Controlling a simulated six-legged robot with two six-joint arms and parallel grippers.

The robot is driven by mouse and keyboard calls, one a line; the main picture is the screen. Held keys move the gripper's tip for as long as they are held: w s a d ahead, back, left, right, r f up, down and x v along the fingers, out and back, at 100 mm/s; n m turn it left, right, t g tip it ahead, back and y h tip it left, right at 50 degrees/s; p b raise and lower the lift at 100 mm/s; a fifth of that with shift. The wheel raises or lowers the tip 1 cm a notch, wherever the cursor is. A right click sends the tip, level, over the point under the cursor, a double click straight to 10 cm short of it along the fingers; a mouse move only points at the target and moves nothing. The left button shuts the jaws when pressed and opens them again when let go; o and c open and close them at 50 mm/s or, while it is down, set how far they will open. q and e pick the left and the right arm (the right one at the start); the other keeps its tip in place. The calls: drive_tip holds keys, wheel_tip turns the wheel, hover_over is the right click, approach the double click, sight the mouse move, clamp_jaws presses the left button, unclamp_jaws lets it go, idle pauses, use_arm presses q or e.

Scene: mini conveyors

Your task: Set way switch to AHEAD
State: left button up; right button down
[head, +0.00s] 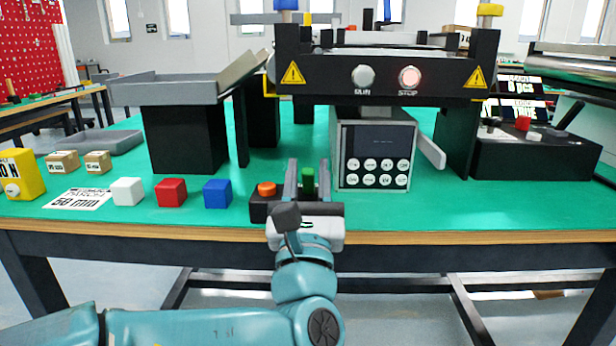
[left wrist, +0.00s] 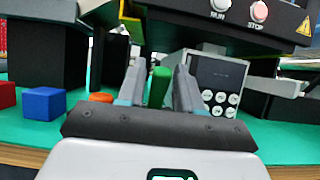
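A green upright lever (head: 308,180) stands near the table's front edge, just right of a small black box (head: 262,208) with an orange knob (head: 266,189). I take this lever to be the way switch; its base and any AHEAD marking are hidden behind my gripper. My left gripper (head: 308,174) reaches in from the front with one finger on each side of the lever. In the left wrist view the green lever (left wrist: 160,87) shows between the fingers, with narrow gaps, so the gripper looks open around it. My right gripper is in neither view.
White (head: 127,191), red (head: 171,191) and blue (head: 217,193) cubes stand left of the black box. A grey panel with round buttons (head: 377,157) stands close at right, beneath a frame with RUN and STOP buttons (head: 409,77). A grey chute (head: 180,88) is behind left.

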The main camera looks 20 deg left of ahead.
use_arm(q)
drive_tip(key=shift+o, duration=0.2)
drive_tip(key=v, duration=1.6)
drive_tip(key=shift+f, duration=0.15)
